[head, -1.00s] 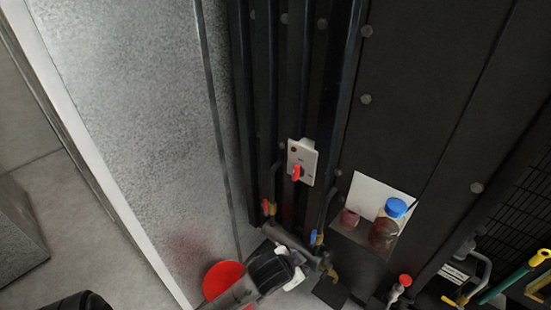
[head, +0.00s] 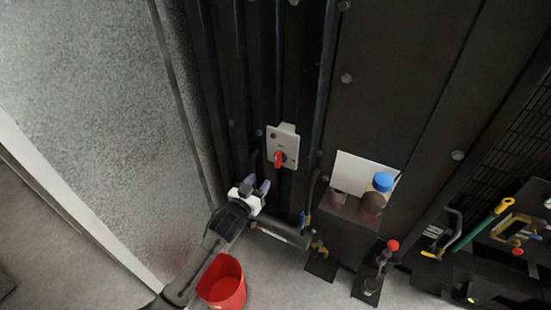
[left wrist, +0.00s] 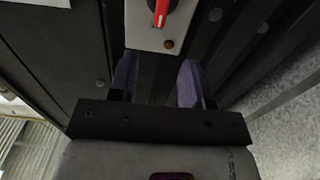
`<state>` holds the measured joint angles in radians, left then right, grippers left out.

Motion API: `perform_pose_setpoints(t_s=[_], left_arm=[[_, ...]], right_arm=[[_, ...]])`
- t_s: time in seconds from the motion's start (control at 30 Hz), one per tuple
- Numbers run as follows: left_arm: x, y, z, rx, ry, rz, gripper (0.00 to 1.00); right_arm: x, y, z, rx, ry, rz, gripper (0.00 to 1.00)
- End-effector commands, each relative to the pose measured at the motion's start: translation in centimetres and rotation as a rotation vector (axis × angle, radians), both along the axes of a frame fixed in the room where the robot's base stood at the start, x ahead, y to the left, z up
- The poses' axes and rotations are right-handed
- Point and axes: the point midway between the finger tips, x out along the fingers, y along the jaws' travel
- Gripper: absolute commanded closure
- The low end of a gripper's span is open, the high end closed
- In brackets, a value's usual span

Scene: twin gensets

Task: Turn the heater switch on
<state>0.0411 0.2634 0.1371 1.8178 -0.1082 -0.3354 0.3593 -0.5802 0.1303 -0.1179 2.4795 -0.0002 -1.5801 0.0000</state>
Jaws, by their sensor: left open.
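The heater switch is a light box (head: 282,147) with a red rotary knob (head: 279,158), mounted on the dark ribbed wall. In the left wrist view the box (left wrist: 150,38) and red knob (left wrist: 160,12) show at the top, just beyond the fingertips. My left gripper (head: 256,188) is below and slightly left of the box in the head view, apart from the knob. Its two purple-grey fingers (left wrist: 158,75) are spread, with nothing between them. My right gripper is not in view.
A red bucket (head: 222,284) stands on the floor beside my left arm. A blue-capped jar (head: 372,205) sits on a small shelf right of the switch. A pipe (head: 280,232) with valves runs low along the wall. A red-topped lever (head: 391,246) stands further right.

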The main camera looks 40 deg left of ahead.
Motion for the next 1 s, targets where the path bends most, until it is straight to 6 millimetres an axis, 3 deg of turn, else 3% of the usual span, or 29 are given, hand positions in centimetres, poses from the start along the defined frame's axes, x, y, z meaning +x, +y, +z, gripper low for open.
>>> perform_pose_setpoints(t_s=[0.5,0.73,1.0], left_arm=[[9.1,1.8,0.2,0.002,0.001,0.001,0.55],[11.2,2.2,0.1,0.003,0.002,0.002,0.55],[12.2,2.4,0.1,0.003,0.002,0.001,0.55]], right_arm=[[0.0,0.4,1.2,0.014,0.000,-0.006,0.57],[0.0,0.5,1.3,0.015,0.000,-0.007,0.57],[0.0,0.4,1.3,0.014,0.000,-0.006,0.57]])
